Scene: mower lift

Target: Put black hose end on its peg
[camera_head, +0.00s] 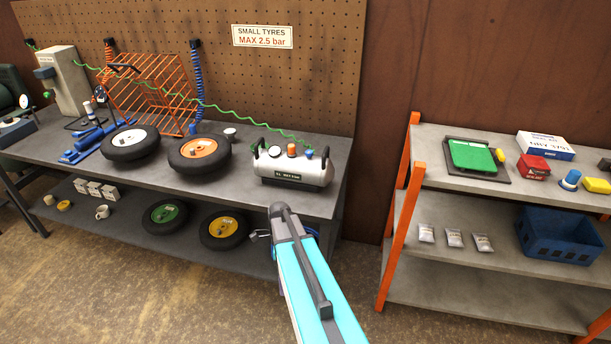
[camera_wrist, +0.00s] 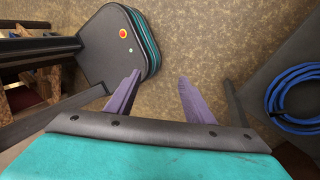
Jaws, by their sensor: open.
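I cannot clearly make out a black hose end in either view. Black pegs stand on the pegboard in the head view: a left one (camera_head: 30,43), a middle one (camera_head: 110,42) above an orange coiled hose (camera_head: 108,54), and a right one (camera_head: 195,43) above a blue coiled hose (camera_head: 198,75). A green coiled hose (camera_head: 228,112) stretches across the bench. In the wrist view my gripper (camera_wrist: 159,76) is open, its purple fingers apart with only floor between them. In the head view my arm hides part of the area right of the bench.
The bench (camera_head: 75,150) holds an orange cage (camera_head: 150,90), two wheels and a silver air tank (camera_head: 292,168). A coiled blue hose (camera_wrist: 295,100) shows in the wrist view. An orange-framed shelf (camera_head: 400,235) stands right. Floor (camera_head: 170,300) in front is clear.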

